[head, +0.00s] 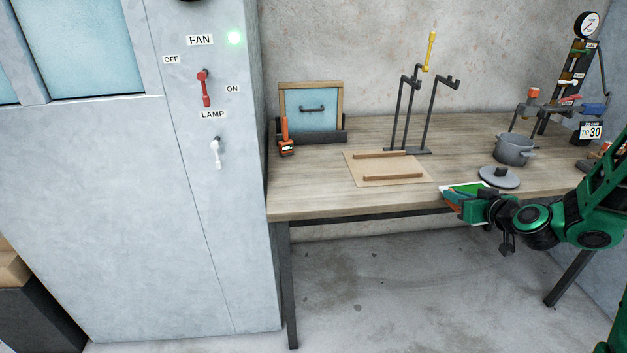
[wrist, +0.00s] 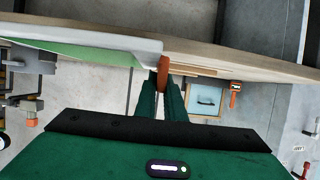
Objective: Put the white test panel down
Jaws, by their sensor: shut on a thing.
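My gripper (head: 456,202) is at the front edge of the workbench, on the right side in the head view. It is shut on the white test panel (head: 467,188), a thin piece with white edges and a green face, partly hidden by my gripper. In the wrist view the panel (wrist: 110,40) stretches left from the fingertips (wrist: 163,85), with an orange piece between them. The panel appears close to the bench top (head: 310,202); I cannot tell whether it touches.
A tan board with two wooden strips (head: 392,178) lies left of my gripper. A grey lid (head: 499,177) and pot (head: 515,148) stand close behind it. A dark hook stand (head: 408,150) rises behind the board. The bench's front left is clear.

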